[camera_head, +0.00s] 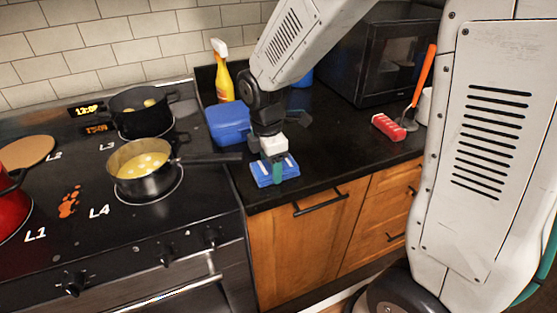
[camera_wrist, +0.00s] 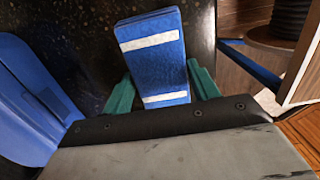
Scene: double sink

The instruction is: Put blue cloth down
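The blue cloth (camera_head: 264,178) is a folded blue block with white stripes, at the front of the dark counter just right of the stove. It also shows in the wrist view (camera_wrist: 158,65), lying between the green fingertips. My gripper (camera_head: 276,171) points down at the cloth from above. In the wrist view my gripper (camera_wrist: 163,88) has one finger against each side of the cloth, with no clear gap. The cloth is low at the counter surface; I cannot tell whether it touches it.
A blue box (camera_head: 228,124) and a yellow spray bottle (camera_head: 222,84) stand behind the cloth. A pan (camera_head: 145,182) on the stove has its handle reaching over the counter at left. Counter right of the cloth is clear.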

